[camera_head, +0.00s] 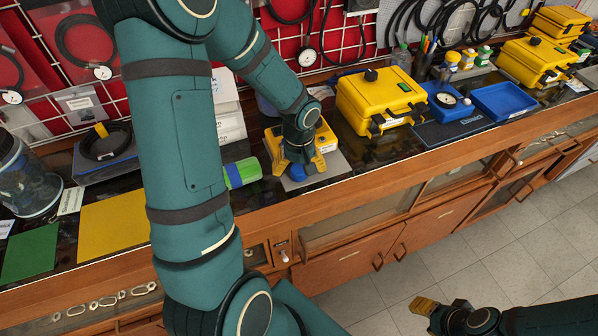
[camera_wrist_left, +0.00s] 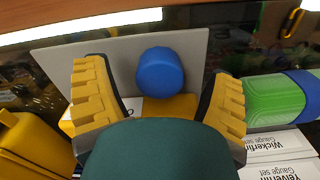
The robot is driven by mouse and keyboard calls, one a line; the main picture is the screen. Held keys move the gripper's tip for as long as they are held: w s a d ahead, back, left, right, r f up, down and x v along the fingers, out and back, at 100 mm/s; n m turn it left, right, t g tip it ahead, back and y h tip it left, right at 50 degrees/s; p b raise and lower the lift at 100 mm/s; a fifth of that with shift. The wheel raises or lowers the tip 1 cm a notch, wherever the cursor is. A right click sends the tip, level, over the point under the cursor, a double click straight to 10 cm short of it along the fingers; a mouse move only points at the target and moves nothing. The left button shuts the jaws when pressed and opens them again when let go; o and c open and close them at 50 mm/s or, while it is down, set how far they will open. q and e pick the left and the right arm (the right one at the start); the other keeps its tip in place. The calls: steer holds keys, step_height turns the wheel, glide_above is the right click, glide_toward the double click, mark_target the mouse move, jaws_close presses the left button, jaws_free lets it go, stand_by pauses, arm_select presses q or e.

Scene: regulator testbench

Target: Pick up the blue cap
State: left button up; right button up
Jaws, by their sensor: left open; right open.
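The blue cap (camera_head: 297,173) is at the front of the counter, on or just above a grey plate (camera_head: 338,166). In the left wrist view the cap (camera_wrist_left: 160,70) shows as a blue round piece between the yellow fingers, with gaps on both sides. A yellow piece lies just behind it, partly hidden by my gripper. My left gripper (camera_head: 299,166) is open over the cap, pointing down; its fingers (camera_wrist_left: 160,82) do not touch the cap in the wrist view. My right gripper (camera_head: 427,306) is open and empty, low over the floor in front of the cabinets.
A green cylinder (camera_head: 241,172) with a blue band lies close beside the left gripper. A large yellow case (camera_head: 380,100) stands to the right. A blue gauge box (camera_head: 446,101) and a blue tray (camera_head: 503,101) are farther right. The counter's wooden front edge runs close by.

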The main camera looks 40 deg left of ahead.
arm_select(q)
steer(key=shift+f, duration=0.3)
steer(key=shift+c, duration=0.3)
steer(key=c, duration=0.9)
steer(key=shift+r, duration=0.1)
